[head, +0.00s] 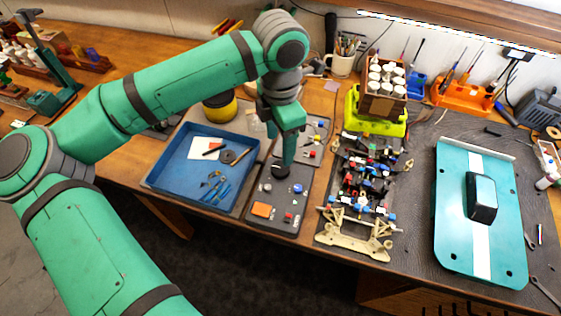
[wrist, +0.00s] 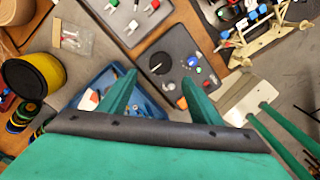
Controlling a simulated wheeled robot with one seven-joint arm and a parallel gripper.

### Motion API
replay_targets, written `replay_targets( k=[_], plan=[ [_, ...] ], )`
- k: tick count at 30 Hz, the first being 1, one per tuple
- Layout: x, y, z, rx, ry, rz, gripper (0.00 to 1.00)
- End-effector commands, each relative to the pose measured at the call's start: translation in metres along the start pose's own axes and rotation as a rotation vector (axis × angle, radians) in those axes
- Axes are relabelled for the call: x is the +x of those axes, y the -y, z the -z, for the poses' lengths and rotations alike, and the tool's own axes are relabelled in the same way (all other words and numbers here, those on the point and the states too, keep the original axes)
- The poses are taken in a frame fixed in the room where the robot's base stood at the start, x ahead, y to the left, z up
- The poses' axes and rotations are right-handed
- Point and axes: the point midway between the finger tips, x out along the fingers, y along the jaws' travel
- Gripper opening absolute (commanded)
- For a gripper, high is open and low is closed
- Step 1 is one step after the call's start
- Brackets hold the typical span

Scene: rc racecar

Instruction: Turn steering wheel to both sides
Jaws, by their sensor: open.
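A dark grey control panel (head: 270,222) lies on the table just right of the blue tray, with an orange patch and several small knobs. A round black dial on it (head: 279,172), which looks like the steering wheel, is partly hidden by my gripper in the head view. In the wrist view the black dial (wrist: 159,63) shows whole on the panel (wrist: 180,48), just beyond the gap between my fingers. My gripper (head: 286,160) points down over the dial. In the wrist view my gripper (wrist: 159,76) is open and empty. I cannot tell whether it touches the dial.
The blue tray (head: 158,178) with tools stands to the left. Another grey panel (head: 318,130) lies behind. The car chassis (head: 365,185) with cream end parts is to the right, then a teal body plate (head: 450,220). A yellow-and-black tub (head: 220,106) stands behind the tray.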

Motion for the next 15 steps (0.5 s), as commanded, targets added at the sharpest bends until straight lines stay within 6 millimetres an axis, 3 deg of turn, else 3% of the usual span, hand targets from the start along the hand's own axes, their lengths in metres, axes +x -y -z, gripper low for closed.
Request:
replay_targets(
  k=[9,15],
  plan=[
    [0.056,0.001,-0.001,0.001,0.003,0.005,0.58],
    [0.083,0.001,-0.001,0.001,0.004,0.003,0.58]
  ],
)
